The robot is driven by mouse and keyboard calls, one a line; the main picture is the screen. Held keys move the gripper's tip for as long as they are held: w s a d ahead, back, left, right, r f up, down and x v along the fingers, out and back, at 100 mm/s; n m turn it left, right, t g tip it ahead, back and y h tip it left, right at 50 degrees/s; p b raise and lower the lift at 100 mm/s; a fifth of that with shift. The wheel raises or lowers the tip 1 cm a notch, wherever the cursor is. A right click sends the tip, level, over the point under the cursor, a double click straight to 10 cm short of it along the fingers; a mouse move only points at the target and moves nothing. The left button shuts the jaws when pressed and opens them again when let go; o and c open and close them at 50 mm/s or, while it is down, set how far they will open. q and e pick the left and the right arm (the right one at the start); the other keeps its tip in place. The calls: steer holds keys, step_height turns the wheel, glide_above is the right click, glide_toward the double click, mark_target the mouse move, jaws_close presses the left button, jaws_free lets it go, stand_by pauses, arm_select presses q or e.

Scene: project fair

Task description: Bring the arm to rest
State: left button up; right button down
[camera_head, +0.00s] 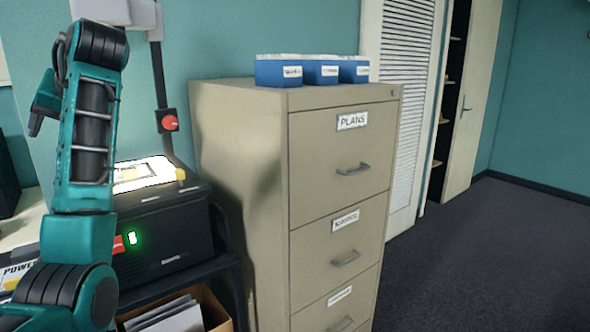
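My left arm (92,140) stands folded upright at the left edge, teal with black joints. A small teal part with a dark tip (37,120) shows behind its upper end and looks like the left gripper. It is mostly hidden, and I cannot see whether its fingers are apart. Nothing held shows there. My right arm and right gripper are not in view.
A black projector-like machine (165,238) with a green light stands on a dark stand close behind the arm. A box of papers (170,316) sits below. A beige filing cabinet (240,160) carries blue boxes (320,72). Carpet (500,260) at right is clear.

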arm_select(q)
steer(key=w+d+f+m+t+h, duration=0.1)
steer(key=d+f+m+t+h, duration=0.2)
steer(key=f, duration=1.3)
steer(key=w+d+f+m+t, duration=0.15)
steer(key=d+f+m, duration=0.35)
steer(key=f, duration=1.2)
steer(key=s+d+f+m+t+h, duration=0.1)
steer(key=s+d+f+h, duration=0.1)
steer(key=s+d+f, duration=0.35)
steer(key=s+d+f+t+h, duration=0.1)
steer(key=s+d+f+h, duration=0.15)
steer(key=s+f, duration=0.45)
steer(key=s+d+f+h, duration=0.2)
steer(key=s+d, duration=0.1)
steer(key=s, duration=0.4)
steer(key=s+d+f+h, duration=0.2)
steer(key=s+d+f, duration=0.1)
steer(key=s, duration=0.3)
steer(key=shift+s+d+f+n, duration=0.15)
steer(key=shift+s+f+n, duration=0.2)
steer(key=shift+s+n, duration=0.05)
